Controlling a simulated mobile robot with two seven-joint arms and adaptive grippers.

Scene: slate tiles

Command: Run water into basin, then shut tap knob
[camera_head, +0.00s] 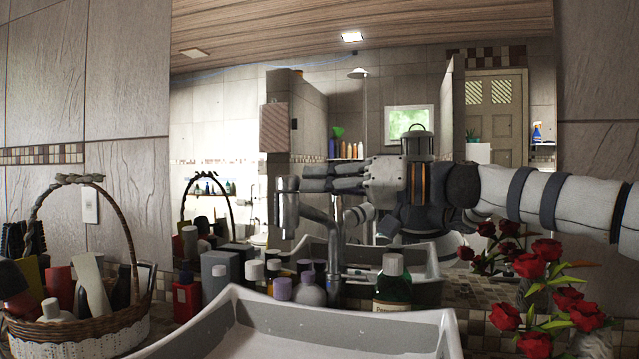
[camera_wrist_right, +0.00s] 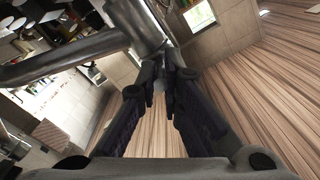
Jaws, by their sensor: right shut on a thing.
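The chrome tap (camera_head: 335,262) stands behind the white basin (camera_head: 228,326) in the head view. Its pipe slants up to the left into an upright cylinder (camera_head: 287,208). My right gripper (camera_head: 304,178) comes in from the right, its fingers pointing left at this cylinder's upper end. In the right wrist view the fingers (camera_wrist_right: 163,72) are close together against the tap's metal end (camera_wrist_right: 136,25). They are shut on the tap, but whether on its knob I cannot tell. I see no water stream, and the basin's floor is mostly out of frame. My left gripper is out of view.
A wicker basket (camera_head: 75,330) of toiletries stands at the left. Several bottles, one a green bottle (camera_head: 393,283), line the counter behind the basin. Red roses (camera_head: 545,262) stand at the right. A large mirror (camera_head: 230,110) reflects the room behind the tap.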

